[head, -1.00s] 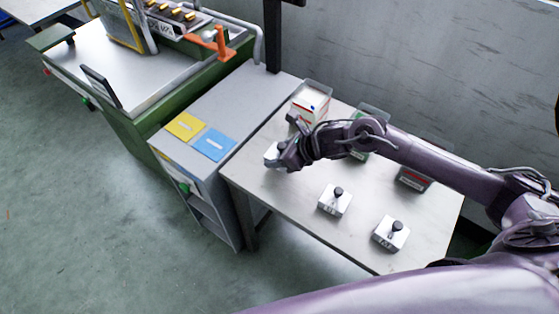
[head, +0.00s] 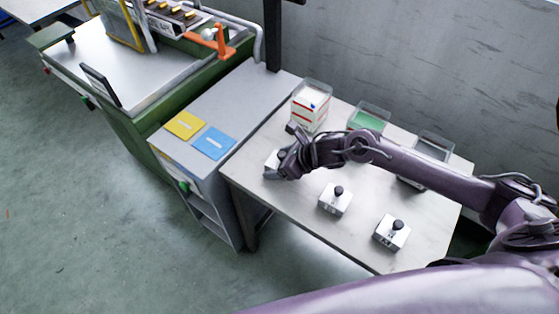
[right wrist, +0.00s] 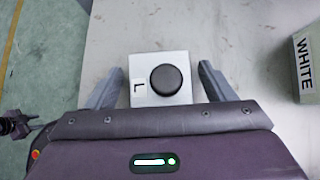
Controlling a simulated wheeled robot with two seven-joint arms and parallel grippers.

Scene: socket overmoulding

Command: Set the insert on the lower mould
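A light metal block with a black round knob and a white tag marked "L" (right wrist: 147,64) lies on the table; in the head view this block (head: 271,161) is partly hidden by my right gripper (head: 282,166). In the right wrist view my right gripper (right wrist: 162,76) is open, with one finger on each side of the block and gaps between. Two similar knobbed blocks stand on the table, one in the middle (head: 329,204) and one at the front right (head: 386,240). I cannot tell which part is the lower mould.
Clear bins stand along the table's back: one with white and red contents (head: 309,108), a green one (head: 368,119) and a dark one (head: 433,148). A grey cabinet (head: 235,105) with yellow and blue cards adjoins a green machine (head: 130,130) with an orange handle.

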